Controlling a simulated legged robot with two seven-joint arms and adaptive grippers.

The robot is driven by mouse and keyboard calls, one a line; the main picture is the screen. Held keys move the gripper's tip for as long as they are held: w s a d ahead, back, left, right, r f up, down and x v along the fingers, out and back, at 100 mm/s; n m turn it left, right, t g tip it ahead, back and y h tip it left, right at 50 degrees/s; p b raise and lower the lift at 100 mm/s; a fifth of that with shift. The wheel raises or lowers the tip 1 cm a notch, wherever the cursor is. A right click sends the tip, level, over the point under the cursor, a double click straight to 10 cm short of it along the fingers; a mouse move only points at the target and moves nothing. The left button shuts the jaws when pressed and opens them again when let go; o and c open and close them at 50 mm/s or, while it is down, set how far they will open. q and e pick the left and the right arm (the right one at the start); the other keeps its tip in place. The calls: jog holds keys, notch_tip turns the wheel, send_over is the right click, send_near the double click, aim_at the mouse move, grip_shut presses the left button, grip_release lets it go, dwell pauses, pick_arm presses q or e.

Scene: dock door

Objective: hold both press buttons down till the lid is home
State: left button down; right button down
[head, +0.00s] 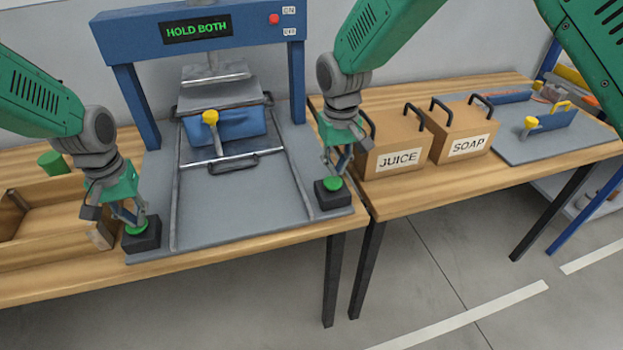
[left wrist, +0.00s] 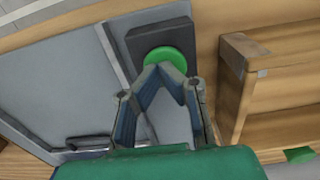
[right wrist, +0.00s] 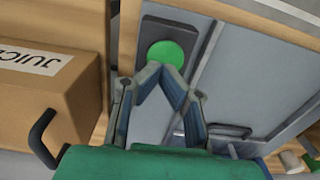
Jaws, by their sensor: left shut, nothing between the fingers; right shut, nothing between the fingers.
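The blue press (head: 125,95) shows "HOLD BOTH" in green on its display (head: 197,29). Under its head, a grey lid-like plate (head: 185,105) sits over a blue box (head: 240,126); I cannot tell whether it is fully seated. The left green button (head: 134,229) is on a black block at the front left. My left gripper (head: 140,220) is shut and empty, its tips at this button (left wrist: 170,55). The right green button (head: 332,184) is at the front right. My right gripper (head: 338,172) is shut and empty, its tips just over that button (right wrist: 165,52). Contact is unclear.
A yellow-topped lever (head: 210,118) stands before the blue box. A wooden tray (head: 60,190) lies at left. Cartons marked JUICE (head: 398,160) and SOAP (head: 468,146) stand right of the press. A red button (head: 273,19) sits near ON/OFF labels.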

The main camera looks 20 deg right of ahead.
aim_at(333, 185)
pick_arm(q)
jog(key=shift+f, duration=0.15)
jog(key=shift+a, duration=0.25)
pick_arm(e)
jog(key=shift+a, duration=0.3)
pick_arm(q)
jog(key=shift+a+f, duration=0.1)
jog(key=shift+a, duration=0.1)
pick_arm(e)
jog(key=shift+a+f, duration=0.15)
jog(key=shift+f, duration=0.05)
pick_arm(q)
jog(key=shift+s+d, duration=0.1)
jog(key=shift+d, duration=0.1)
pick_arm(e)
jog(key=shift+f, duration=0.9)
